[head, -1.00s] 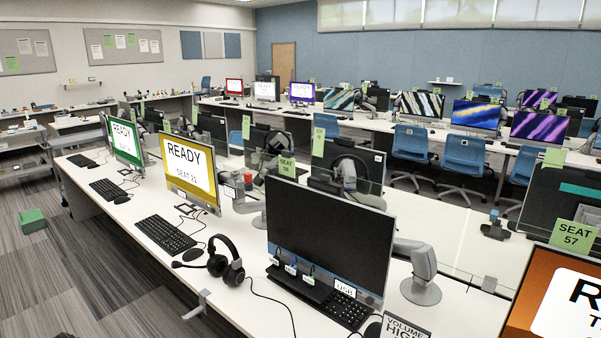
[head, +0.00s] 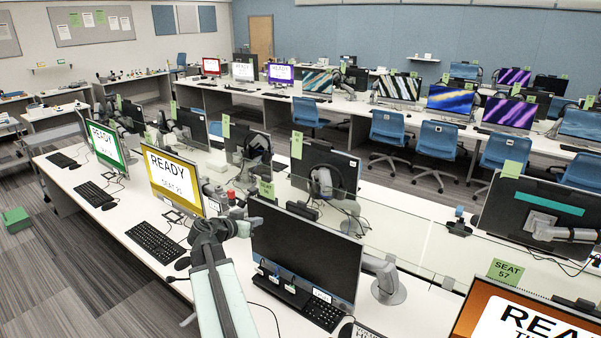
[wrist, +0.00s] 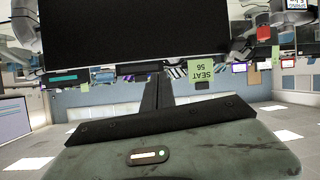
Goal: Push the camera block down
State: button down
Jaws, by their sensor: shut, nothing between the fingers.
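The black monitor (head: 310,255) stands on the near desk with a blank screen. It also shows upside down at the top of the wrist view (wrist: 145,30). My gripper (head: 256,227) is at the monitor's upper left corner in the head view; I cannot tell whether it touches. In the wrist view my gripper (wrist: 158,92) has its thin dark fingers together with nothing between them, pointing toward the monitor's top edge. The green SEAT 56 card (wrist: 201,73) is just right of the fingers.
The yellow READY monitor (head: 172,180) stands left of my arm. A keyboard (head: 323,312) and small labelled plugs are below the black monitor. A monitor arm (head: 385,275) is on its right. The orange-screen monitor (head: 520,315) is at lower right.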

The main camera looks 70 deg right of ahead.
jog(key=s+d+r+m+g+h+p, duration=0.1)
jog(key=s+d+r+m+h+p, duration=0.1)
jog(key=s+d+r, duration=0.5)
jog(key=b, duration=0.3)
send_over(302, 208)
jog(key=a, duration=0.1)
notch_tip(302, 208, down, 2)
jog(key=f+b, duration=0.3)
jog(key=shift+w+a, duration=0.25)
jog(key=shift+w, duration=0.05)
jog(key=shift+f+b, duration=0.4)
jog(key=shift+b, duration=0.05)
notch_tip(302, 208, down, 4)
jog(key=b, duration=0.3)
jog(key=shift+a+r+b, duration=0.1)
jog(key=shift+b, duration=0.3)
jog(key=shift+s+a+g, duration=0.1)
jog(key=shift+a+g, duration=0.05)
jog(key=shift+g, duration=0.25)
jog(key=shift+r, duration=0.1)
